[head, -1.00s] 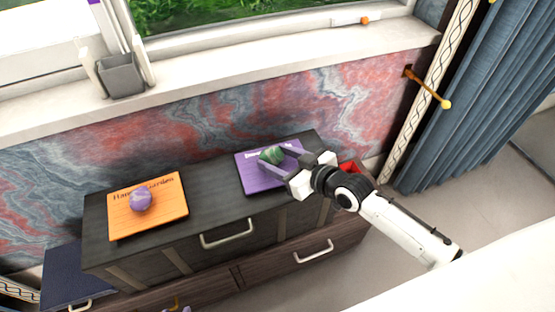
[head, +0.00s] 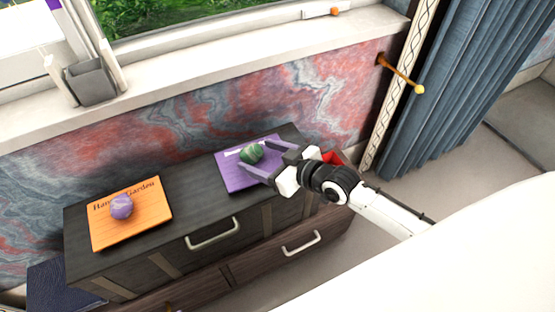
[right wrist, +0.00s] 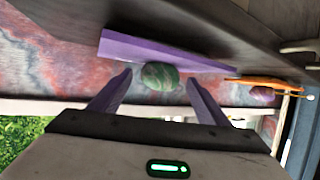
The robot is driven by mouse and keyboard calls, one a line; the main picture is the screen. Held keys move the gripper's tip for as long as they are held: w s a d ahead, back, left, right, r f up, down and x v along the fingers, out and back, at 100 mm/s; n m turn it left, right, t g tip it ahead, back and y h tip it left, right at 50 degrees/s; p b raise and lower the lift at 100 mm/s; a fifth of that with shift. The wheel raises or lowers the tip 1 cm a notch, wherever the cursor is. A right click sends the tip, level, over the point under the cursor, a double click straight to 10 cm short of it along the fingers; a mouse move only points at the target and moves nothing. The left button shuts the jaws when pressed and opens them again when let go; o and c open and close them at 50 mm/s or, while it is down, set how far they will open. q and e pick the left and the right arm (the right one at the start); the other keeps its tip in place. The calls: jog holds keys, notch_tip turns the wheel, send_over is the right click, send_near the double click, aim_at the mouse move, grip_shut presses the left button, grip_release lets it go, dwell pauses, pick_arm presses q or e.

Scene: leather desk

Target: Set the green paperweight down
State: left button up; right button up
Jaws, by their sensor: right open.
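The green paperweight (head: 251,152) is a round, marbled stone resting on a purple book (head: 238,180) on the dark cabinet top. It also shows in the right wrist view (right wrist: 160,76), in front of the purple book (right wrist: 150,50). My right gripper (head: 263,160) is open, with its fingers on either side of the paperweight. In the right wrist view, gaps show between the stone and both fingers (right wrist: 158,88). My left gripper is not in view.
An orange book (head: 140,220) with a purple paperweight (head: 121,207) on it lies at the cabinet's left end. Bare cabinet top (head: 192,190) lies between the books. A red object (head: 332,157) shows behind my right wrist. A windowsill with a grey holder (head: 90,82) runs above.

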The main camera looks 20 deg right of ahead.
jog(key=v, duration=1)
jog(key=s+a+f+m+g+h, duration=0.1)
jog(key=s+a+f+g, duration=0.1)
jog(key=s+f, duration=0.6)
jog(key=s+a+f+m+g+h, duration=0.1)
jog(key=s+a+f+h, duration=0.1)
jog(key=s+f, duration=0.6)
jog(key=shift+s+a+f+m+g+p, duration=0.25)
jog(key=shift+a+f+m+g+p, duration=0.05)
jog(key=shift+m+g+p, duration=0.1)
